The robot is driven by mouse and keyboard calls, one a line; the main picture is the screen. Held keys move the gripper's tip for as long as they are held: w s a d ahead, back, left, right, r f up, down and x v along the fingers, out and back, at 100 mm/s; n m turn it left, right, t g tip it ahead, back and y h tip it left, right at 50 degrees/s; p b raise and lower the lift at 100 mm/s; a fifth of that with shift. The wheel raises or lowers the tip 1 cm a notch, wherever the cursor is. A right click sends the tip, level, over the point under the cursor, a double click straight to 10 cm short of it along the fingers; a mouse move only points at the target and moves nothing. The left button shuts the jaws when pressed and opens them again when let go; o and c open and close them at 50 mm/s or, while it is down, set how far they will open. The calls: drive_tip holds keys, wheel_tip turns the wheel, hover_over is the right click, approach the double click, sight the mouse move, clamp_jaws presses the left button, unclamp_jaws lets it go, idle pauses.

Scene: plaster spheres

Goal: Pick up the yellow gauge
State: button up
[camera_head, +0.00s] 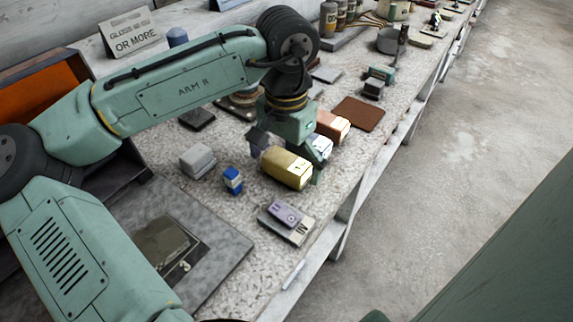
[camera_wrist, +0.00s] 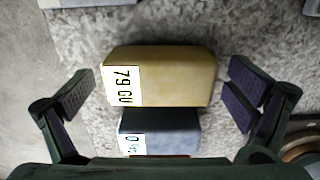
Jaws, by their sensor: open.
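The yellow gauge (camera_head: 287,168) is a block with rounded edges that lies on the speckled bench top. In the wrist view the yellow gauge (camera_wrist: 165,78) shows a white label with dark print at its left end. My gripper (camera_head: 288,158) is over the bench at the gauge, its fingers pointing down. In the wrist view my gripper (camera_wrist: 158,95) is open, with one finger beyond each end of the gauge and gaps between. Nothing is held. A dark grey-blue block (camera_wrist: 160,132) with a white label lies close beside the gauge, nearer the gripper's palm.
An orange-brown block (camera_head: 333,125) stands just behind the gauge. A blue and white small block (camera_head: 233,180), a grey block (camera_head: 197,160) and a lilac block on a pale plate (camera_head: 287,214) lie around it. The bench's front edge drops to the floor at right.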

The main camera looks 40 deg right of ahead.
sight(289, 161)
drive_tip(key=c, duration=1.5)
drive_tip(key=shift+r, duration=0.1)
drive_tip(key=shift+r, duration=0.1)
drive_tip(key=shift+r, duration=0.6)
drive_tip(key=shift+s+r+b, duration=0.25)
drive_tip(key=shift+r+b, duration=0.25)
drive_tip(key=shift+r, duration=0.5)
drive_tip(key=s+r+b, duration=0.1)
drive_tip(key=s+b, duration=0.1)
drive_tip(key=s, duration=1.3)
drive_tip(key=shift+s+a+r, duration=0.25)
